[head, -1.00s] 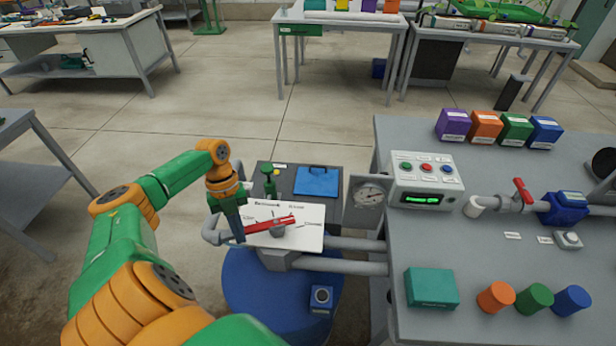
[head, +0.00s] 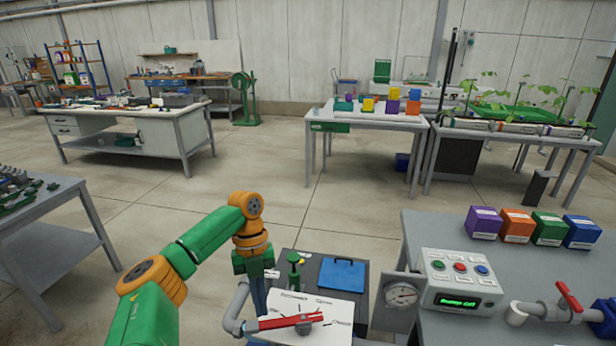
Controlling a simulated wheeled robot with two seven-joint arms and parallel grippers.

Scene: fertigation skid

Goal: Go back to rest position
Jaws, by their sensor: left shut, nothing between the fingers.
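My left arm comes in from the lower left in the head view. My left gripper (head: 259,296) points down, shut and empty, beside the white label plate (head: 338,308) of the skid. A red lever handle (head: 287,321) lies across that plate, just right of and below the fingers; I cannot tell whether the fingertips touch it. My right gripper is out of the picture.
A grey bench at the right carries a control box (head: 455,282) with a lit green display, a gauge (head: 401,294) and several coloured boxes. A blue clipboard (head: 342,274) lies on a dark top behind the plate. Open floor (head: 250,170) lies beyond.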

